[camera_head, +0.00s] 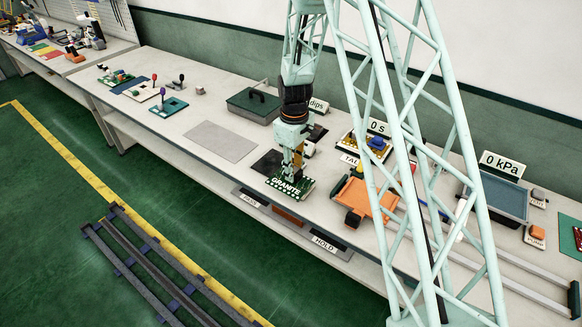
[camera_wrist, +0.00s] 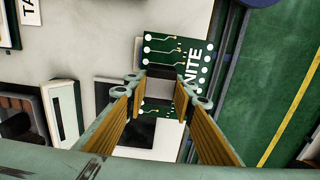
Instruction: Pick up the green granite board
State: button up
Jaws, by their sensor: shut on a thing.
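The green granite board (camera_head: 287,187) shows in the head view near the front edge of the bench, below my gripper (camera_head: 291,170). It is a dark green board with white dots along its edges and the lettering "GRANITE". In the wrist view the board (camera_wrist: 195,65) lies across the space beyond my fingertips, with part of its lettering visible. My gripper (camera_wrist: 160,95) is shut on the board, and its two fingers stand apart on either side of a dark part at the board's middle. The fingers hide part of the board. I cannot tell whether the board touches the bench.
The bench (camera_head: 195,125) runs across the head view. A dark green lidded box (camera_head: 253,104) stands behind left. An orange tray (camera_head: 366,198) sits to the right of the board. A grey flat pad (camera_head: 220,142) lies left. HOLD and other labels line the front edge.

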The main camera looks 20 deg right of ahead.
jog(key=shift+s, duration=0.35)
jog(key=shift+w+r, duration=0.1)
dwell(0.5)
jog(key=shift+w+r+m, duration=0.3)
jog(key=shift+r, duration=0.1)
jog(key=w+r+m+b, duration=0.2)
jog(key=r+m, duration=0.3)
jog(key=r, duration=0.4)
jog(key=w+a+r+m+b, duration=0.1)
jog(key=w+r+m+b, duration=0.1)
jog(key=r+m, duration=0.3)
jog(key=shift+w+a+r+m+b, duration=0.3)
jog(key=shift+w+r, duration=0.25)
jog(key=shift+r, duration=1.45)
